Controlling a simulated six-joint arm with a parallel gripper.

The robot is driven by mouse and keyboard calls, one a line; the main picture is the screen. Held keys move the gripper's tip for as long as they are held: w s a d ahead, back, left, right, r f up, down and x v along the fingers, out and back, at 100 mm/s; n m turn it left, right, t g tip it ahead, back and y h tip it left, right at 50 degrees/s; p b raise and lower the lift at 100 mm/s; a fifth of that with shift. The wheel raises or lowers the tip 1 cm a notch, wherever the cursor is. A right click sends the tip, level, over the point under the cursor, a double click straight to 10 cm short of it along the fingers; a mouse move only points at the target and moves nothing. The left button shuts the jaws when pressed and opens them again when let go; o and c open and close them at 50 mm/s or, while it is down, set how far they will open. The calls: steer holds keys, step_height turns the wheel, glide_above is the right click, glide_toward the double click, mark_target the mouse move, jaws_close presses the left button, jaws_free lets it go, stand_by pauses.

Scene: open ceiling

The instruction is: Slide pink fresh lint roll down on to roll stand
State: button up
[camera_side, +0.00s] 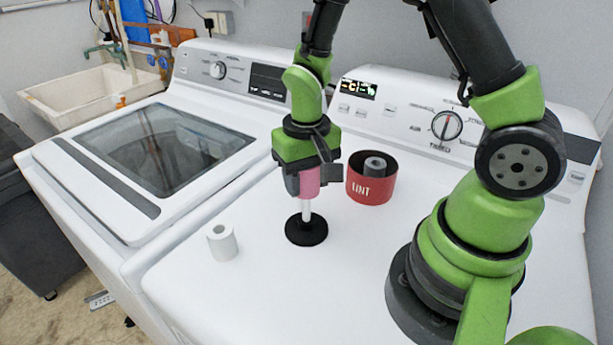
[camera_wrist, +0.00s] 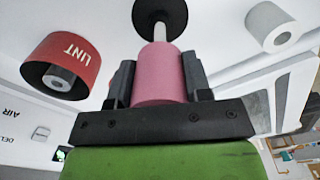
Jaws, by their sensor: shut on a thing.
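The pink lint roll (camera_side: 309,183) is upright in my gripper (camera_side: 308,184), which is shut on it. In the wrist view the pink roll (camera_wrist: 160,70) sits between the two dark fingers of my gripper (camera_wrist: 158,80). The roll stand (camera_side: 306,231) has a round black base on the machine top and a thin white post. The post rises to the lower end of the pink roll, in line with it. The stand's base also shows in the wrist view (camera_wrist: 150,12). I cannot tell how much of the post is inside the roll.
A red round bin marked LINT (camera_side: 371,181) with a grey roll inside stands right of the stand. A white roll (camera_side: 222,242) stands to the left. The machine top (camera_side: 270,290) in front is clear. A glass-lidded washer (camera_side: 160,145) is at left.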

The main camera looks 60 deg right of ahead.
mark_target(306, 196)
steer(key=shift+f, duration=1.9)
stand_by(0.9)
steer(key=o, duration=1)
step_height(306, 196, up, 10)
steer(key=shift+f, duration=0.1)
steer(key=s+a+r+t, duration=0.1)
steer(key=s+r+t, duration=0.1)
steer(key=r, duration=0.3)
steer(key=s+a+r+n+t+y, duration=0.1)
steer(key=s+r+t, duration=0.1)
steer(key=s+r, duration=0.3)
steer(key=s+a+r+t+y, duration=0.1)
steer(key=s+r+t, duration=0.2)
steer(key=s+r, duration=0.1)
steer(key=shift+s+a+r+n, duration=0.2)
steer(key=shift+a+r+n, duration=0.1)
steer(key=shift+r, duration=0.3)
steer(key=shift+d, duration=0.1)
